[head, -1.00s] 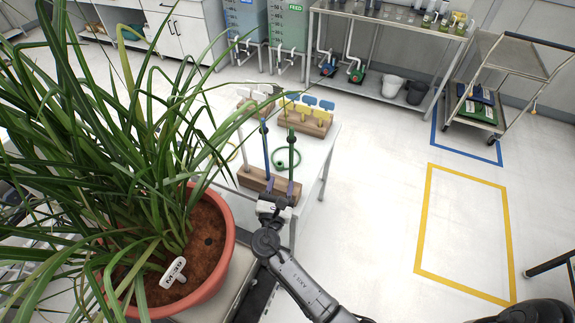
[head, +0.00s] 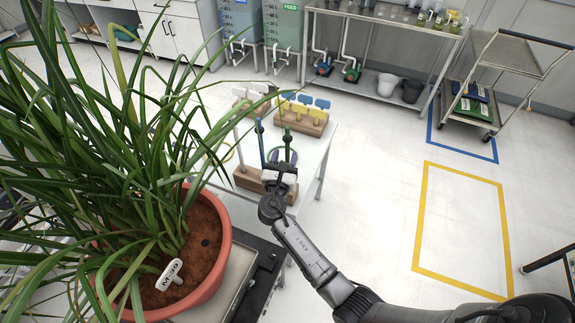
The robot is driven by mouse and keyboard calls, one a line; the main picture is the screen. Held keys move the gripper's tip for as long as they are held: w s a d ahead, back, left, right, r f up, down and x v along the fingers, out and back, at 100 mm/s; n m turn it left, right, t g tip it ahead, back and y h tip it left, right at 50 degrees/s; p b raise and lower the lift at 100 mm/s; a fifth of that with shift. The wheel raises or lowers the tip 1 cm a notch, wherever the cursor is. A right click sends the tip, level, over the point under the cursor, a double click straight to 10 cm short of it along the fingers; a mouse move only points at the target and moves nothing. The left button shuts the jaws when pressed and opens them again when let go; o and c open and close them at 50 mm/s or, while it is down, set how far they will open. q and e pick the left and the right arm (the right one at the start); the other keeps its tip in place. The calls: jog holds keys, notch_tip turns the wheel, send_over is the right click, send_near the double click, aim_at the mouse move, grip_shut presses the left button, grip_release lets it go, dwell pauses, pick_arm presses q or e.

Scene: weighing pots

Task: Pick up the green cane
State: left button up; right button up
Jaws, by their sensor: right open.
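The green cane (head: 289,139) stands upright in a wooden block (head: 247,181) on the white table. A blue cane (head: 261,141) stands to its left in the same block. My right gripper (head: 283,156) is open at the canes, with its two purple-tipped fingers spread. The green cane shows in line with the space between the fingers; I cannot tell whether they touch it. The gripper hides the lower part of the green cane. My left gripper is not in view.
A potted plant (head: 204,281) with long leaves fills the left side, close to the table. A wooden block with yellow and blue tags (head: 301,121) stands behind the canes, and white tags (head: 250,90) stand beside it. Open floor (head: 375,180) lies to the right.

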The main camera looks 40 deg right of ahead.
jog(key=x, duration=0.5)
jog(key=shift+b, duration=0.3)
jog(key=shift+s, duration=0.1)
jog(key=shift+c, duration=0.2)
jog(key=shift+c, duration=0.7)
grip_shut()
